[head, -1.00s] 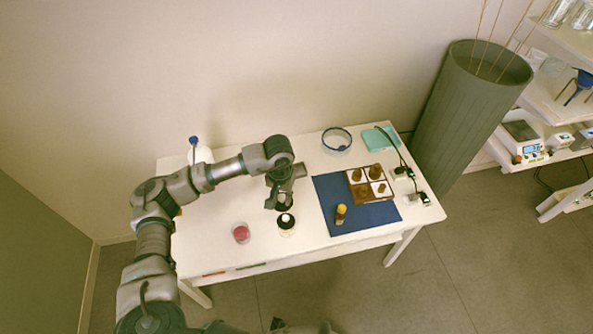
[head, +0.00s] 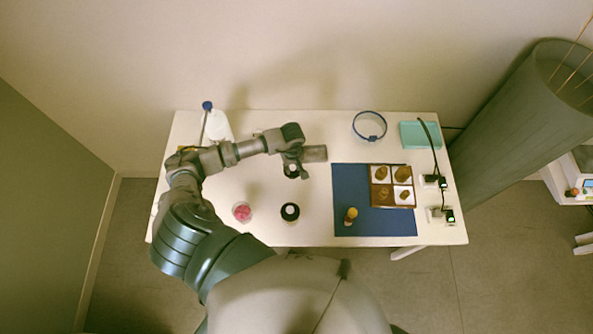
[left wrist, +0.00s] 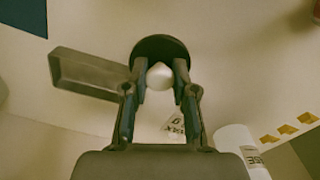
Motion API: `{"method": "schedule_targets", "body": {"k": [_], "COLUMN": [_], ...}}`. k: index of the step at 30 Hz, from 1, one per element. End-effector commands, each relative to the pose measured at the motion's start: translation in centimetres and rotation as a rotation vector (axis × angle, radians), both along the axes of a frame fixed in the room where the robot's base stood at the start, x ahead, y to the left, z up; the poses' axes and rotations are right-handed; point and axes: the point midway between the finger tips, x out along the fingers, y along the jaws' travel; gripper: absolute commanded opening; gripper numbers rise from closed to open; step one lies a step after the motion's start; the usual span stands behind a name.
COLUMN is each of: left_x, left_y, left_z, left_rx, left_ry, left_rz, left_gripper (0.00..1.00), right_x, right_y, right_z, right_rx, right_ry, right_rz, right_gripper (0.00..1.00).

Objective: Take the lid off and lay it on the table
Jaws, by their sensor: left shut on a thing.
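My left gripper (head: 293,172) is over the middle of the table, in front of the grey tray. In the left wrist view, the fingers are shut on the white knob of a black round lid (left wrist: 151,46). In the head view, the lid shows only partly under the gripper, and I cannot tell whether it touches the table. A small jar (head: 290,212) with a dark round top and a pale centre stands nearer the front edge, apart from the gripper. The white table (head: 235,190) is below. My right gripper is not in view.
A grey tray (head: 314,153) lies close beside the gripper. A pink-filled jar (head: 242,212) is at front left. The blue mat (head: 350,185) holds a compartment box (head: 381,193) and an amber bottle (head: 351,216). A white bottle (head: 219,127) stands back left. Table between gripper and pink jar is clear.

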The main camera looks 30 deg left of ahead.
Motion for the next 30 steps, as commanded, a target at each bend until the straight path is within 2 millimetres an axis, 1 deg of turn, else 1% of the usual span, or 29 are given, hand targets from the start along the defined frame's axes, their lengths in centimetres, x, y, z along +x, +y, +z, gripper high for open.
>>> {"method": "schedule_targets", "body": {"k": [1,5,9,12,19,20,21,22,30], "left_x": [0.0,0.0,-0.1,0.0,0.0,0.0,0.0,0.0,0.0], "left_y": [0.1,0.3,0.3,0.3,0.2,0.2,0.2,0.2,0.2], "left_z": [-0.8,-2.1,-4.3,-5.3,-5.5,-5.5,-5.5,-5.5,-5.5], "left_rx": [0.0,-0.004,-0.005,-0.004,-0.003,-0.002,-0.002,-0.002,-0.002], "left_ry": [0.001,0.001,0.002,-0.001,-0.002,-0.001,-0.001,-0.001,-0.001], "left_rz": [0.002,0.001,0.001,-0.001,-0.003,-0.003,-0.003,-0.003,-0.003], "left_gripper": [0.0,0.0,0.0,0.0,0.0,0.34,0.44,0.51,0.52], "right_x": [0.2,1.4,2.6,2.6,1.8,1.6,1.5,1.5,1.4], "right_y": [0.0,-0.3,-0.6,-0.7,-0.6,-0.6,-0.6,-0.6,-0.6], "right_z": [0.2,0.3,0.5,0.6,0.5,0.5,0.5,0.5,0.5], "right_rx": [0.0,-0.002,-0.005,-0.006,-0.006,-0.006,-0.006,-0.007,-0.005], "right_ry": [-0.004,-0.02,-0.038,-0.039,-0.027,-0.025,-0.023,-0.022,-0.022], "right_rz": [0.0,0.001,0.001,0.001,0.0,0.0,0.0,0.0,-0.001], "right_gripper": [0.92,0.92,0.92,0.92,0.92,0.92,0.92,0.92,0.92]}}
